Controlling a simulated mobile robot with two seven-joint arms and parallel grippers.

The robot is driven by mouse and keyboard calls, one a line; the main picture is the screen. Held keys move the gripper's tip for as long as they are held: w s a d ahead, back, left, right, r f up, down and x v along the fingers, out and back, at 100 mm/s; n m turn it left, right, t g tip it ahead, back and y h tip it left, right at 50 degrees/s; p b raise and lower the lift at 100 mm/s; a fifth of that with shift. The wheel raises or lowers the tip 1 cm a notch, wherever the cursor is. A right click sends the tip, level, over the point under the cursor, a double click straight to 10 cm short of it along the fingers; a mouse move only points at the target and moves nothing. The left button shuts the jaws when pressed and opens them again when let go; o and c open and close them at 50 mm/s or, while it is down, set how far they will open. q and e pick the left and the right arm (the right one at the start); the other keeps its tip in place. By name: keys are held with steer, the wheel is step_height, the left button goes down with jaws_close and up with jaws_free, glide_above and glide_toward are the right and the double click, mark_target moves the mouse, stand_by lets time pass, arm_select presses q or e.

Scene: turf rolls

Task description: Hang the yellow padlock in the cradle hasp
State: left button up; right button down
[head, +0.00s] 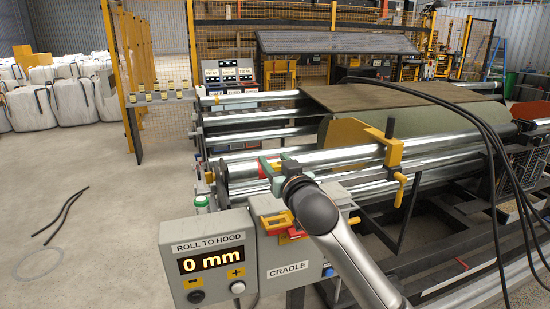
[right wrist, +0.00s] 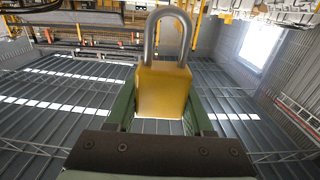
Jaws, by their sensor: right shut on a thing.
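My right gripper (head: 273,165) is shut on the yellow padlock. In the right wrist view the padlock (right wrist: 162,92) sits upright between the green fingers, its grey shackle pointing away from the palm. The grey cradle box (head: 292,267), labelled CRADLE, stands below the gripper. A yellow and red fitting (head: 279,224) is on its upper part; I cannot tell whether it is the hasp, and my arm covers part of the box. The gripper is above this fitting and apart from it. My left gripper is not in view.
A grey box (head: 207,262) with a "0 mm" display stands left of the cradle box. Shiny rollers (head: 345,157) and a yellow clamp (head: 393,150) lie behind my arm. Several yellow padlocks (head: 160,92) are on a rack further back. Black hoses (head: 488,135) hang at right.

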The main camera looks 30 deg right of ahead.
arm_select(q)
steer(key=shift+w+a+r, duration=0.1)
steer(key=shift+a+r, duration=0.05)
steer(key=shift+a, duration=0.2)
arm_select(e)
steer(key=shift+a, duration=0.35)
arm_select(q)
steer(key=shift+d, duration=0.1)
arm_select(e)
steer(key=shift+d, duration=0.1)
arm_select(q)
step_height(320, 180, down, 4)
steer(key=b, duration=0.4)
arm_select(e)
step_height(320, 180, down, 6)
steer(key=shift+r, duration=0.1)
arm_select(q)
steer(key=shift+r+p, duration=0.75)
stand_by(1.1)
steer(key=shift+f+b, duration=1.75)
arm_select(e)
steer(key=shift+f, duration=2.6)
steer(key=shift+c, duration=1)
jaws_free()
